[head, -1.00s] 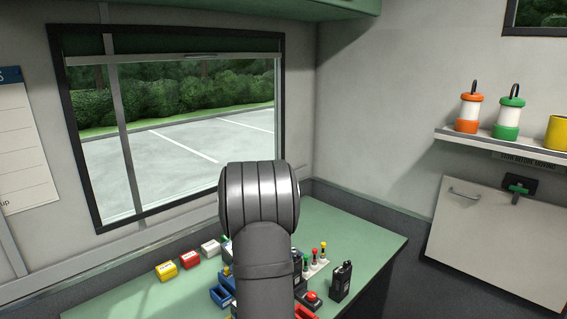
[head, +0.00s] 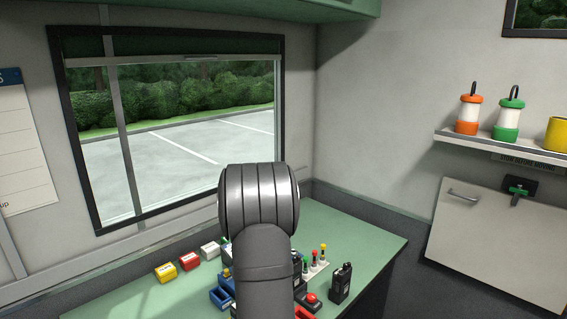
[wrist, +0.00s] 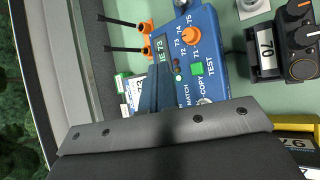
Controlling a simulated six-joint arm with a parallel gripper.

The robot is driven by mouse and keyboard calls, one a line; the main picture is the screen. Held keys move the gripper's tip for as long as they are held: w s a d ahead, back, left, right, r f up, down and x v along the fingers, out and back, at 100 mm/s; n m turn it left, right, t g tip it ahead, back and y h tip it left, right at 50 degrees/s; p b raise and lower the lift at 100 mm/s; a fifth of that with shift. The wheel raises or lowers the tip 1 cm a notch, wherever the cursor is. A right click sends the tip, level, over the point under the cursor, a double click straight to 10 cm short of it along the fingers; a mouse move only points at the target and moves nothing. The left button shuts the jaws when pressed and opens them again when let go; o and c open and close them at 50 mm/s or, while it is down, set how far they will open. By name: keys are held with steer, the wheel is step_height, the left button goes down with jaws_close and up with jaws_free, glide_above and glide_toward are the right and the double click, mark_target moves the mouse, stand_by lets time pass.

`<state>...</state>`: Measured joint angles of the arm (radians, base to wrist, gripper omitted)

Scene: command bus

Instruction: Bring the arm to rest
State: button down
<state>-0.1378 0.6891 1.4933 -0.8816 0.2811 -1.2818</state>
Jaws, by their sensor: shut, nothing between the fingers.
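My gripper (wrist: 155,88) shows in the wrist view with its fingers together and nothing between them. It is over or in front of a blue panel (wrist: 208,50) marked COPY and TEST, with an orange knob and a green button; I cannot tell whether it touches. In the head view my own arm stands upright in front of the green worktop (head: 345,232) and hides the gripper and the middle of the worktop.
Yellow (head: 166,271), red (head: 189,261) and white (head: 210,249) boxes stand by the window. A black radio (head: 341,283) stands at the right, near a red button (head: 311,298). The worktop's far right is clear.

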step_height(320, 180, down, 3)
steer(key=shift+f, duration=0.15)
steer(key=shift+r, duration=0.75)
step_height(320, 180, down, 2)
steer(key=shift+f, duration=0.1)
steer(key=s+a+r+m+g, duration=0.1)
steer(key=s+r+m, duration=0.3)
steer(key=r+m, duration=0.4)
steer(key=s+a+r+m+g, duration=0.1)
steer(key=s+r+m+g, duration=0.2)
steer(key=r+m, duration=0.4)
steer(key=shift+s+r+m+g, duration=0.35)
steer(key=shift+s+r, duration=0.3)
steer(key=shift+r, duration=0.3)
